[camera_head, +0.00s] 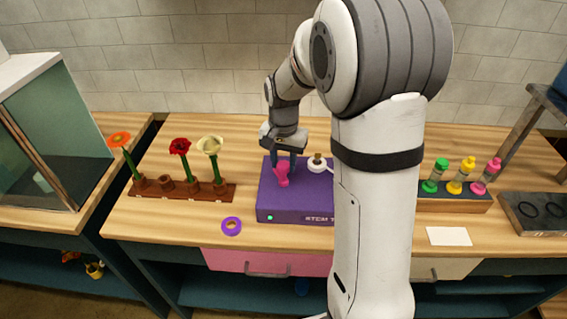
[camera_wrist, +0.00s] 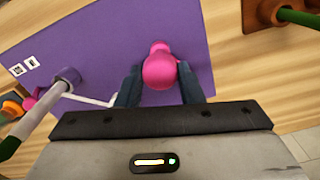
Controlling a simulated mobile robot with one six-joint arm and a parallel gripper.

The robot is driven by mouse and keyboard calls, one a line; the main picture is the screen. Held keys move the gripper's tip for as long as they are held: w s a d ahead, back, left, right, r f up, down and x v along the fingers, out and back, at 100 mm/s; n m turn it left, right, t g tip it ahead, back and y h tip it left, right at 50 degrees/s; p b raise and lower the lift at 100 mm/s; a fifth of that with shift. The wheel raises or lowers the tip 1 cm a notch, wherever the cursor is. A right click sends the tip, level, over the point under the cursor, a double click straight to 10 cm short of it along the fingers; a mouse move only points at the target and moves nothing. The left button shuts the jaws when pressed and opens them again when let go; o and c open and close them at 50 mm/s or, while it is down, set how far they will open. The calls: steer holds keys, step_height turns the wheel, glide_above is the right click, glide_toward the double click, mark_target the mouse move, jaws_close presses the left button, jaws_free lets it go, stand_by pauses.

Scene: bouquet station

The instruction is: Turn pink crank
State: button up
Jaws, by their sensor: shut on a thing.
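The pink crank (camera_head: 282,175) stands on top of the purple box (camera_head: 290,208), which has a small green light and partly hidden lettering on its front. My gripper (camera_head: 284,166) reaches down from above and is shut on the pink crank. In the wrist view the crank's rounded pink top (camera_wrist: 160,70) sits between the two dark fingers (camera_wrist: 160,88). The lower part of the crank is hidden in the wrist view. The right part of the box is hidden behind my arm in the head view.
A white and brass fitting (camera_head: 318,166) is on the box, right of the crank. A wooden rack (camera_head: 155,190) with several flowers stands left. A purple tape ring (camera_head: 231,226) lies in front of it. Several capped bottles (camera_head: 456,187) and a white card (camera_head: 449,236) are right.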

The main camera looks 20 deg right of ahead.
steer(key=shift+m, duration=1.2)
steer(key=shift+b, duration=0.3)
steer(key=o, duration=1)
step_height(320, 180, up, 8)
steer(key=shift+f+b, duration=0.1)
steer(key=shift+b, duration=0.35)
